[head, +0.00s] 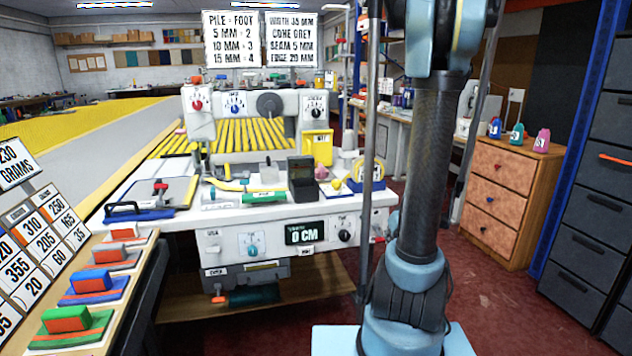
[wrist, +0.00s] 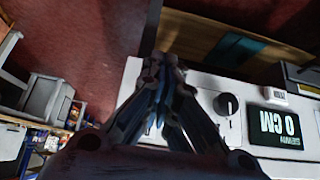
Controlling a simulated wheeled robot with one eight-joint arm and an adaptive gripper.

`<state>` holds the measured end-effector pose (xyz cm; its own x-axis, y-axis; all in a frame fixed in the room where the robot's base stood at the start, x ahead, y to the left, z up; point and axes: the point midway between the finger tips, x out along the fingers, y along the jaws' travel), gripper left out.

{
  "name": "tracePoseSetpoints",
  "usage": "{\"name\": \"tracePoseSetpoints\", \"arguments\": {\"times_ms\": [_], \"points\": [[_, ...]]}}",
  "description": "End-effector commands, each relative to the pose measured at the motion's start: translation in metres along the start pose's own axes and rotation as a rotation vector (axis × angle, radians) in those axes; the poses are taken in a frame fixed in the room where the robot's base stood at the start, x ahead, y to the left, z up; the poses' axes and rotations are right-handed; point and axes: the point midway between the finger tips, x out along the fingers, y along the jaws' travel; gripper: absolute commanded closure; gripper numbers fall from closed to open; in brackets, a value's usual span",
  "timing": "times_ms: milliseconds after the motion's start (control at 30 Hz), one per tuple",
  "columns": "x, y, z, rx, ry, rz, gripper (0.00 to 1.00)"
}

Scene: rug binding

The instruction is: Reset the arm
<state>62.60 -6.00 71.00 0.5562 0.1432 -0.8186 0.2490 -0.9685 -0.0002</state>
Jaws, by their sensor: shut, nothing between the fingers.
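My arm (head: 425,180) stands upright in the right half of the head view, where my gripper cannot be made out. In the wrist view my gripper (wrist: 160,72) has its fingertips together with nothing between them. The same display (head: 304,233) shows in the head view, on the machine's front.
A wooden drawer unit (head: 497,205) with several bottles stands at the right, beside dark drawers (head: 590,190). A slanted board with coloured blocks (head: 90,285) is at the front left. Dark red floor (head: 480,300) is open between the machine and the drawers.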

Motion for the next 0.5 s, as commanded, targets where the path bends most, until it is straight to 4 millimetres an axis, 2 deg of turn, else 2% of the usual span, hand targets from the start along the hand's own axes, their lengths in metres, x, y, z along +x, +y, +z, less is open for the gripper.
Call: {"name": "tracePoseSetpoints", "arguments": {"times_ms": [233, 500], "points": [[-0.004, -0.009, 0.001, 0.008, -0.019, -0.007, 1.0], [-0.028, -0.037, 0.012, 0.044, -0.103, -0.022, 1.0]]}}
